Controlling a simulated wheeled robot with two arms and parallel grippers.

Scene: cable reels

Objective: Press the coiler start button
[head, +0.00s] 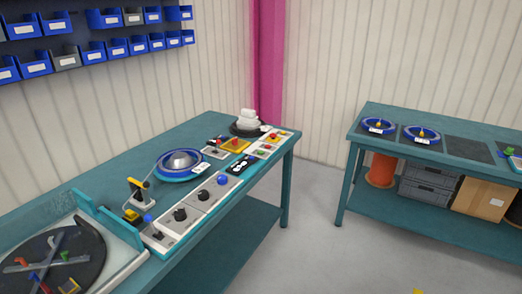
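A blue reel with a grey dome (181,160) sits on the left teal workbench (130,153), a white tag at its side. In front of it runs a light control panel (197,199) with black knobs (180,214) and a blue round knob or button (223,180). Further back, a yellow plate (236,145) carries a red button (236,141). Another panel (270,144) near the bench's far corner has small red and yellow controls. I cannot read any labels, so I cannot tell which control is the coiler start button. Neither gripper is in view.
A dark turntable (48,262) with coloured pieces is at lower left. Blue bins (58,23) hang on the wall. A second teal bench (375,109) at right holds two blue reels (422,134). Grey floor (320,225) between the benches is clear.

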